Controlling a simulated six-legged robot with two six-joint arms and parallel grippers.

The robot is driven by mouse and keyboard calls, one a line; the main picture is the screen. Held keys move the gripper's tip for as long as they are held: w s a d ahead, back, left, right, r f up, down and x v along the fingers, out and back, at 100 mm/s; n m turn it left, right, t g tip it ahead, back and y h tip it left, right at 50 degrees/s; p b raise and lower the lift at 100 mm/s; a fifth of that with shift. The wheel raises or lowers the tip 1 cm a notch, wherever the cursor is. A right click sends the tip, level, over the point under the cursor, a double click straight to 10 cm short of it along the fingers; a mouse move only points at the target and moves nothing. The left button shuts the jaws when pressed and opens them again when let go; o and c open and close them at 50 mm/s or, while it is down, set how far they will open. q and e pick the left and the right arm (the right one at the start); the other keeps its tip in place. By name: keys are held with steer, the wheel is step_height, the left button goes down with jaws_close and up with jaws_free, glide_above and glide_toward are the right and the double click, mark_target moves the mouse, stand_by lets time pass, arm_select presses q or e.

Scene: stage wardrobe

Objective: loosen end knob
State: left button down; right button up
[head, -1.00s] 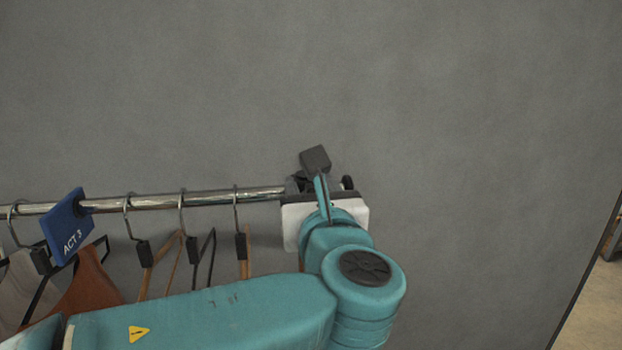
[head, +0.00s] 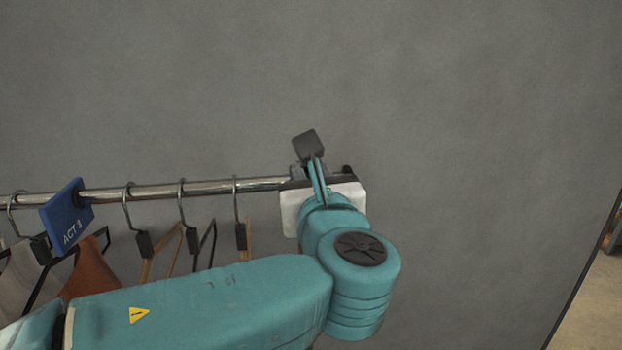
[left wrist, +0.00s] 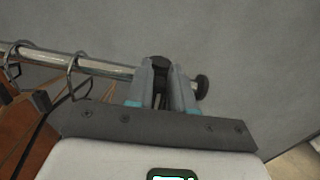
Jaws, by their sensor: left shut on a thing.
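A chrome rail (head: 150,191) comes in from the left and ends at my left gripper (head: 310,160). In the left wrist view the fingers (left wrist: 161,85) are shut on a dark knob (left wrist: 160,62) near the rail's right end. The knob is mostly hidden between the fingers, and in the head view my gripper covers it. A black round piece (left wrist: 202,87) sticks out just right of the fingers, at the rail's end. My right gripper is not in view.
Several hangers (head: 145,243) with hooks hang on the rail left of my gripper. A blue "ACT 3" tag (head: 66,218) sits on the rail at the left. A plain grey wall (head: 450,150) stands behind. The space right of the rail's end is clear.

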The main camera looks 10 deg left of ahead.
arm_select(q)
steer(key=shift+f+n+b, duration=0.5)
steer(key=shift+f+b, duration=0.1)
steer(key=shift+b, duration=0.1)
steer(key=shift+s+a+f+n+b, duration=0.15)
steer(key=shift+a+f+n+b, duration=0.25)
steer(key=shift+n+b, duration=2.15)
steer(key=shift+s+a+f+n+b, duration=0.2)
steer(key=shift+a+f+n+b, duration=0.2)
steer(key=shift+n+b, duration=2.15)
steer(key=shift+s+a+f+n+b, duration=0.15)
steer(key=shift+a+f+n+b, duration=0.25)
steer(key=shift+n+b, duration=2.1)
steer(key=shift+n+p, duration=0.35)
steer(key=shift+n, duration=0.25)
